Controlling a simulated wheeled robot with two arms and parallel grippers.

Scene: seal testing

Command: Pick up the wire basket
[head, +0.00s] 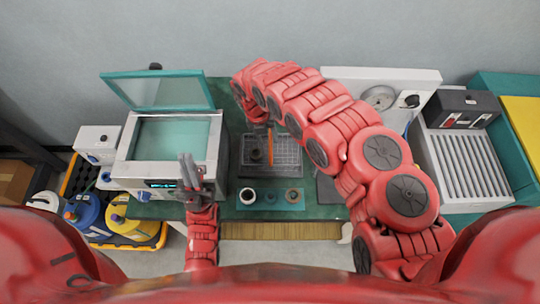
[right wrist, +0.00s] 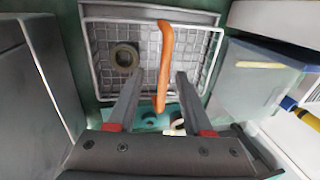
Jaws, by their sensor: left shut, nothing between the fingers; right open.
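The wire basket (head: 287,158) sits on the green bench in the middle of the head view, a shallow white mesh tray with an orange handle (head: 270,148). In the right wrist view the basket (right wrist: 190,50) fills the upper middle, with a dark ring (right wrist: 124,57) lying inside it. My right gripper (right wrist: 156,78) is open above the basket. The orange handle (right wrist: 164,65) shows in the gap between its fingers; I cannot tell how deep it sits between them. My left gripper (head: 187,162) is shut and empty, left of the basket, in front of the glass-lidded tank.
The tank (head: 170,140) with its raised lid stands left of the basket. A teal mat (head: 256,206) with several small rings lies in front. A grey ribbed unit (head: 465,165) stands at the right, and a white panel with a dial (head: 345,82) at the back.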

